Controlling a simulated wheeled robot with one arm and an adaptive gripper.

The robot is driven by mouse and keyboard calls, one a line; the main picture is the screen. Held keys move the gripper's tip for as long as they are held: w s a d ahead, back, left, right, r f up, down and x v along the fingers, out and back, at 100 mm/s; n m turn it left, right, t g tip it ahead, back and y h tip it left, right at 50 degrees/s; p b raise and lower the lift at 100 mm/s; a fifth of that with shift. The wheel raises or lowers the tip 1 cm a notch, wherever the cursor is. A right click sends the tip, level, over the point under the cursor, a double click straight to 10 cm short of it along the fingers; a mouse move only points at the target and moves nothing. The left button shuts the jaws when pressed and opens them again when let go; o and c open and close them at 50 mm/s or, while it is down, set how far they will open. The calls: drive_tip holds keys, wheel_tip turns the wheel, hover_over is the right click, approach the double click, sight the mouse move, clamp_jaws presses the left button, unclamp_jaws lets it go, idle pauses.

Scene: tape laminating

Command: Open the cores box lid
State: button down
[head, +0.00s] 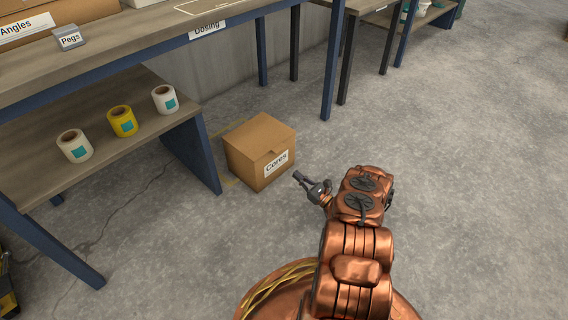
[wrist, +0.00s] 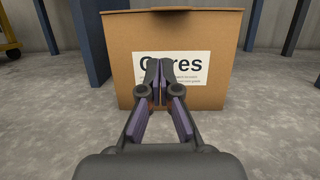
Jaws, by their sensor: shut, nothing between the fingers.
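The cores box (head: 252,163) is a brown cardboard box on the floor, with a white "Cores" label on its front. Its lid (head: 259,136) lies closed on top in the head view. In the wrist view the box front (wrist: 205,40) faces me and fills the upper middle. My gripper (head: 297,176) is just in front of the box, to the right of its label in the head view. In the wrist view my gripper (wrist: 157,66) is shut and empty, its fingertips covering part of the label. Whether the fingertips touch the box I cannot tell.
A bench with a lower shelf (head: 100,150) stands left of the box, bearing two white rolls and a yellow roll (head: 122,121). A blue bench leg (head: 192,155) is close to the box's left. The floor (head: 450,200) to the right is clear.

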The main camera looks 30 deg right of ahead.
drive_tip(key=f, duration=0.2)
drive_tip(key=p, duration=0.1)
approach(275, 148)
drive_tip(key=shift+m+h, duration=0.3)
drive_tip(key=shift+h, duration=0.1)
drive_tip(key=w+f, duration=0.2)
drive_tip(key=w, duration=0.1)
drive_tip(key=w+a+f, duration=0.1)
drive_tip(key=w+f, duration=0.1)
drive_tip(key=shift+w, duration=0.25)
drive_tip(key=shift+s+r+p, duration=0.1)
drive_tip(key=shift+r+p, duration=1.5)
drive_tip(key=shift+r, duration=0.4)
drive_tip(key=shift+r, duration=0.2)
